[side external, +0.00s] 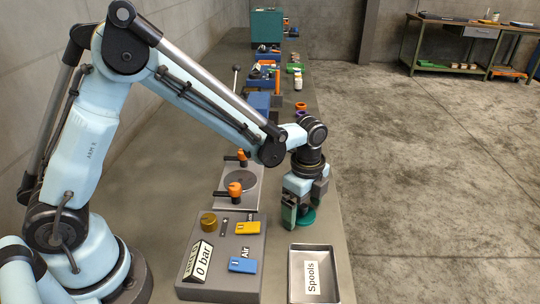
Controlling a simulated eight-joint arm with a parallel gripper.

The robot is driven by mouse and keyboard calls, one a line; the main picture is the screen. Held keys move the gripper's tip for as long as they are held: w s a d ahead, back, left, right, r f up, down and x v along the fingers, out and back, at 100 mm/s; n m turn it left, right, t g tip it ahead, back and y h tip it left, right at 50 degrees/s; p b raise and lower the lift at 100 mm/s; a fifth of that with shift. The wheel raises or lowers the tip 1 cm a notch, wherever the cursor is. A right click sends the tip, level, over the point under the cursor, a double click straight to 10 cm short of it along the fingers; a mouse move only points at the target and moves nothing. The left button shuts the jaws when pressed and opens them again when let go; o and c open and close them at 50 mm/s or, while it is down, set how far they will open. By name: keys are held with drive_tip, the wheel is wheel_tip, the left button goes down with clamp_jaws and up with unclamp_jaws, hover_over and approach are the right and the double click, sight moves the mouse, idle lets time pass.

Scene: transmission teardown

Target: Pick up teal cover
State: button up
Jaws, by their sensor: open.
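The teal cover (307,222) is a round teal piece on the bench just below my gripper, in front of the clamp plate's right side. My gripper (303,212) points down over it, with its jaws open. The near finger hides part of the cover, so I cannot tell whether the fingers touch it.
A metal tray labelled Spools (296,294) lies in front of my gripper. A grey control box (215,272) with a 0 bar display stands to the left. A plate with orange-knobbed clamps (235,190) is behind it. Several bottles and parts stand further back.

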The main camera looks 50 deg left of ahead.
sight(303, 217)
drive_tip(key=shift+c, duration=0.2)
drive_tip(key=c, duration=1.1)
drive_tip(key=shift+r, duration=0.1)
drive_tip(key=shift+r, duration=0.5)
drive_tip(key=r, duration=0.2)
drive_tip(key=s+d+r, duration=0.1)
drive_tip(key=shift+r, duration=0.3)
drive_tip(key=s+d+r, duration=0.6)
drive_tip(key=s+d, duration=0.1)
drive_tip(key=shift+s+d+r, duration=0.15)
